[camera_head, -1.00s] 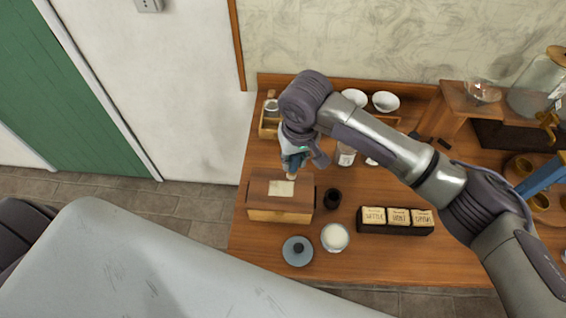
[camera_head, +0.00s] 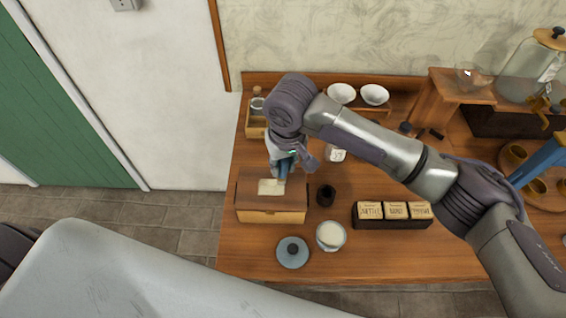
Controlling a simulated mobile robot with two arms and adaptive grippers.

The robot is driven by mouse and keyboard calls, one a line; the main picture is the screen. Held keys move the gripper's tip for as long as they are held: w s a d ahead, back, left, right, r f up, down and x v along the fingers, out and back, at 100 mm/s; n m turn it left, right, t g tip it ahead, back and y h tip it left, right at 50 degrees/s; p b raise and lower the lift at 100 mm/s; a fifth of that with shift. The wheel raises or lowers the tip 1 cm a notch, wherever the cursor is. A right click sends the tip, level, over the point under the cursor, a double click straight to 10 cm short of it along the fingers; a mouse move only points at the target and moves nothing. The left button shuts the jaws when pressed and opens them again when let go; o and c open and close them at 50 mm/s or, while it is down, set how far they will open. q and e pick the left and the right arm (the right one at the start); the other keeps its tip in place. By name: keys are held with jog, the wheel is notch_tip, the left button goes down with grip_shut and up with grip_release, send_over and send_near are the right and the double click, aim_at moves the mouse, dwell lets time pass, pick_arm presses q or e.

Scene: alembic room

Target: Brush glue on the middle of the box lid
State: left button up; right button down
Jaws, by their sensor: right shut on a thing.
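The wooden box (camera_head: 272,215) stands at the left front of the table, with a dark brown lid (camera_head: 248,186) on it. A pale cream patch (camera_head: 270,187) lies near the middle of the lid. My right gripper (camera_head: 284,171) is just above and behind this patch, pointing down. It is shut on a thin tool, likely the brush; the gripper hides most of it, and I cannot tell whether its tip touches the lid. My left gripper is not in view.
A grey-blue knobbed lid (camera_head: 292,253) lies beside the white jar. A small dark cup (camera_head: 326,195) stands close right of the box. A dark tray with labelled blocks (camera_head: 392,224) is farther right. White bowls (camera_head: 374,95) stand at the back.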

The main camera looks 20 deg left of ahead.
jog(key=shift+f, duration=0.5)
dwell(0.6)
